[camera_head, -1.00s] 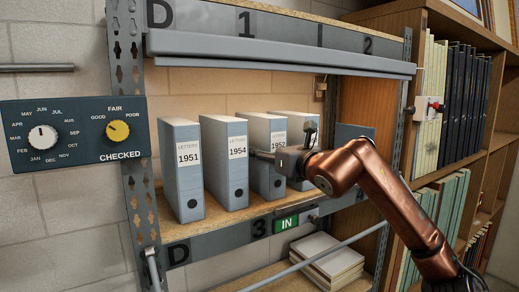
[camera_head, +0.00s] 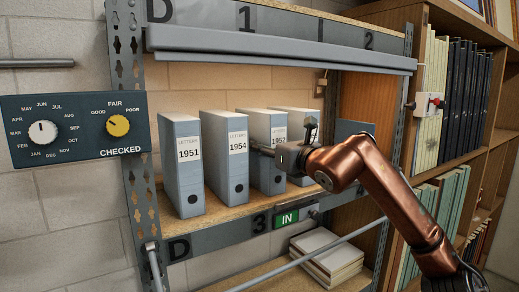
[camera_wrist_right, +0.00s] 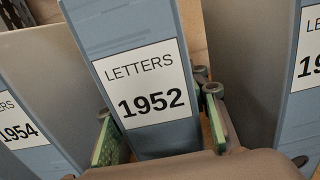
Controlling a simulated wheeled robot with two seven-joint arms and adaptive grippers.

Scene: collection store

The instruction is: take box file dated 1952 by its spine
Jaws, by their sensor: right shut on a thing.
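The box file dated 1952 (camera_head: 259,128) stands upright on the shelf, grey-blue with a white LETTERS label. Its label fills the middle of the right wrist view (camera_wrist_right: 150,95). My right gripper (camera_head: 268,150) reaches in from the right at the file's spine. In the wrist view its green-padded fingers (camera_wrist_right: 160,135) are on either side of the spine, below and beside the label, shut on it. The lower spine is hidden there by the gripper. My left gripper is in neither view.
Box files 1954 (camera_head: 228,165) and 1951 (camera_head: 187,175) stand to the left. Another file (camera_head: 292,110) stands to the right, partly behind my gripper. A grey bar (camera_head: 280,50) crosses above, and a shelf edge with a green IN sign (camera_head: 286,219) runs below.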

